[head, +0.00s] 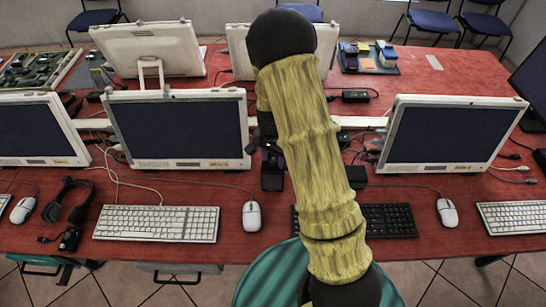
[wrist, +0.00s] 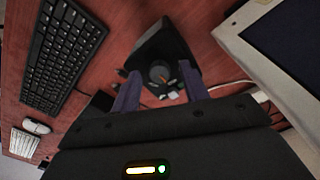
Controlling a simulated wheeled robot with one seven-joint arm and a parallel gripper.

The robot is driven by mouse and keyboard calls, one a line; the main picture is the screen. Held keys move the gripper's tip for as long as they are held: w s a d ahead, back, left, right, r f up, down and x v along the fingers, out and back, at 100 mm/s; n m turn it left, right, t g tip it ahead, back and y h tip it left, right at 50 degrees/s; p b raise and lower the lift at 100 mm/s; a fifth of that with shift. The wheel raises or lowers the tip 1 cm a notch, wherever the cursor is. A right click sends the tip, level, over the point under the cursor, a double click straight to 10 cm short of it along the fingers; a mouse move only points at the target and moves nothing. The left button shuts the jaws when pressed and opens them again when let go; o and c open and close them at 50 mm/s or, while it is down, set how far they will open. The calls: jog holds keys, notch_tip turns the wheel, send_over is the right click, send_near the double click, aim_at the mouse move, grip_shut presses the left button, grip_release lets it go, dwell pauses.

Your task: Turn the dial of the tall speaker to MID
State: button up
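In the wrist view a dark speaker (wrist: 172,42) stands on the red table, with a round dark dial (wrist: 158,74) on it. Small pale and orange marks sit beside the dial, too small to read, so its setting cannot be told. My gripper (wrist: 159,72) is open, one finger on each side of the dial, with a gap visible around the knob. Whether either finger touches the speaker cannot be told. In the head view my yellow arm covers most of this area, and the speaker and dial cannot be made out clearly.
A black keyboard (wrist: 65,55) lies left in the wrist view; a monitor (wrist: 285,45) stands close at right. A white mouse (head: 252,216) and white keyboard (head: 157,223) lie left of my arm in the head view. Cables run behind the fingers.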

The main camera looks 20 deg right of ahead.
aim_at(272, 161)
jog(key=shift+r, duration=0.1)
notch_tip(272, 161, up, 17)
jog(key=b, duration=0.1)
jog(key=shift+w+a, duration=0.15)
jog(key=shift+a, duration=0.05)
dwell(0.4)
jog(key=shift+r, duration=0.1)
jog(key=s+f+n+t, duration=0.1)
jog(key=s+n+t, duration=0.1)
jog(key=s+n, duration=0.7)
jog(key=s, duration=0.6)
jog(key=shift+s+d+f+t, duration=0.2)
jog(key=shift+s+d+t, duration=0.05)
jog(key=shift+s+t, duration=0.15)
dwell(0.5)
